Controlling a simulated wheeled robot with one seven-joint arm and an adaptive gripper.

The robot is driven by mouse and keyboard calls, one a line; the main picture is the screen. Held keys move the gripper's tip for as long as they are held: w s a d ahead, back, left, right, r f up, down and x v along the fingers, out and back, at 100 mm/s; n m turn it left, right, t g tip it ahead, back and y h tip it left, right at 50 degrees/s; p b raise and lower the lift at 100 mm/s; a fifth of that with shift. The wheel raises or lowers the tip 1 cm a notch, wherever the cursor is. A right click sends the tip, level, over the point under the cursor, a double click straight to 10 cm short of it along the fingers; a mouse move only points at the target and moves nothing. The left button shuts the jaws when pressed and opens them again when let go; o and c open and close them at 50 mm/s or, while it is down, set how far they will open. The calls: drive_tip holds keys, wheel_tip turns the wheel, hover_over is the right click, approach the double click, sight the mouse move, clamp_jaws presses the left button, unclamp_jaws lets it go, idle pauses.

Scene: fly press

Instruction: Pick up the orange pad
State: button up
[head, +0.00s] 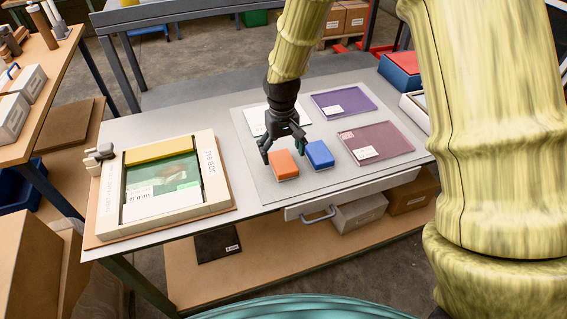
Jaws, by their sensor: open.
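The orange pad (284,165) is a small block with a pale base. It lies on the grey mat (252,152) near the middle of the workbench. A similar blue pad (319,154) lies close to its right. My gripper (283,152) is open and empty, pointing down just above and behind the orange pad. One finger shows left of the orange pad and another near the blue pad. I cannot tell whether a finger touches either pad.
A wooden frame (218,190) with a green sheet fills the bench's left part. Purple (345,99) and mauve (377,139) flat panels lie to the right. A white sheet (254,121) lies behind my gripper. A drawer handle (318,215) juts from the front.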

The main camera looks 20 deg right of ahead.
sight(283, 161)
drive_tip(key=shift+w+f, duration=0.55)
drive_tip(key=shift+f, duration=0.1)
drive_tip(key=shift+s+d+f+p, duration=0.15)
drive_tip(key=shift+s+f+p, duration=0.05)
drive_tip(key=shift+s+p, duration=0.2)
drive_tip(key=f, duration=0.1)
drive_tip(key=w+f+p, duration=0.1)
drive_tip(key=f, duration=0.1)
drive_tip(key=shift+d, duration=0.15)
drive_tip(key=shift+s+f, duration=0.25)
drive_tip(key=shift+f, duration=0.35)
drive_tip(key=shift+w+f, duration=0.1)
drive_tip(key=shift+c, duration=0.2)
drive_tip(key=c, duration=1.1)
